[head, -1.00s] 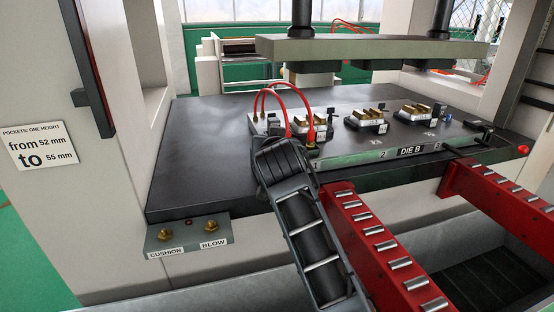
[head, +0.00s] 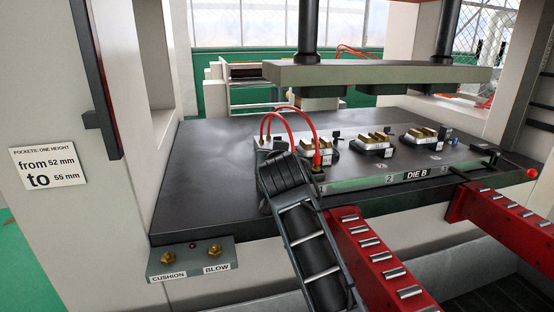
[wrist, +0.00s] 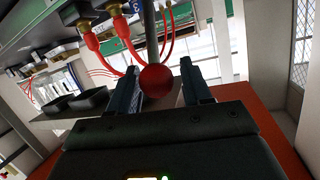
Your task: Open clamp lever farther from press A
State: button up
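A red ball knob (wrist: 157,80) on a grey rod (wrist: 149,35) sits between the two black fingers of my gripper (wrist: 159,66) in the wrist view. The fingers are apart, one on each side of the ball, with little gap; I cannot tell whether they touch it. In the head view my dark arm hides the gripper and this knob. Another lever with a red knob (head: 532,173) stands at the right front corner of the die plate (head: 260,200), well away from my arm. A plate reads DIE B (head: 416,175); no press A label is readable.
Red hoses (head: 289,118) arch close behind my arm; their brass fittings (wrist: 117,24) are near the fingers. Red roller rails (head: 385,265) project from the front. The upper platen (head: 380,72) hangs above. A CUSHION/BLOW block (head: 192,258) is at left.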

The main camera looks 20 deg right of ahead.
jog(key=shift+o, duration=0.7)
jog(key=shift+f, duration=0.15)
jog(key=shift+s, duration=0.1)
jog(key=shift+s, duration=0.15)
jog(key=b+v, duration=0.1)
jog(key=v, duration=0.6)
jog(key=shift+s, duration=0.15)
